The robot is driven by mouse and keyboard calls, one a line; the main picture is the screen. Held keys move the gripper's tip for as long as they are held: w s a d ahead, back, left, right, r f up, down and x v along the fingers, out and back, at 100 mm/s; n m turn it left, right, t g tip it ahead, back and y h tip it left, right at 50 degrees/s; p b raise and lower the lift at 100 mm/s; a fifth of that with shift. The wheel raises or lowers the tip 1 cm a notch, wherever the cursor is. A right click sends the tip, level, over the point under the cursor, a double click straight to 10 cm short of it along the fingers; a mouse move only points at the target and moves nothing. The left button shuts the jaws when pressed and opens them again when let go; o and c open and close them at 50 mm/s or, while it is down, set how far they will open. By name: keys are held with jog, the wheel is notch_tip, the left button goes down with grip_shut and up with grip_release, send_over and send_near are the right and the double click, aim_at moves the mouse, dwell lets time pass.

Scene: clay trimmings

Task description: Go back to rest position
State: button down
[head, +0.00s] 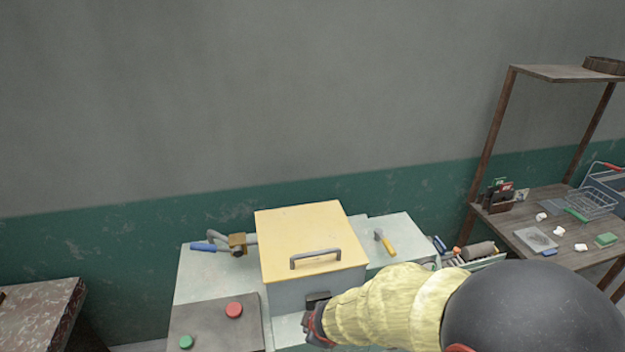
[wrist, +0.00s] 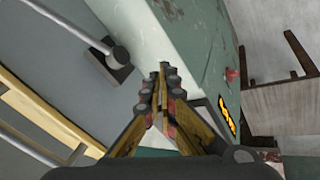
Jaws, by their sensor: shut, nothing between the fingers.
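My gripper (wrist: 158,92) is shut and empty in the wrist view, its two fingers together in front of a pale green machine body (wrist: 200,35). In the head view my arm, in a pale yellow sleeve, reaches in from the lower right. Its end (head: 314,325) is by the front of a box with a yellow lid (head: 300,222), where a dark block shows just beside it. I cannot tell from the head view whether they touch. The fingertips are hidden or too small to make out in the head view.
The lid has a grey handle (head: 316,258). Left of it are a green button (head: 186,342), a red button (head: 234,310) and a valve with a blue lever (head: 203,247). A yellow-handled hammer (head: 386,243) lies to the right. A wooden shelf table (head: 515,220) stands further right.

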jog(key=s+d+r+m+h+b, duration=0.1)
jog(key=s+d+r+m+b, duration=0.7)
jog(key=s+d+r+m, duration=0.6)
jog(key=s+d+r, duration=0.3)
jog(key=s+d, duration=0.2)
jog(key=s, duration=0.1)
jog(key=shift+r+m+h, duration=0.3)
jog(key=shift+r+h, duration=0.1)
dwell(0.4)
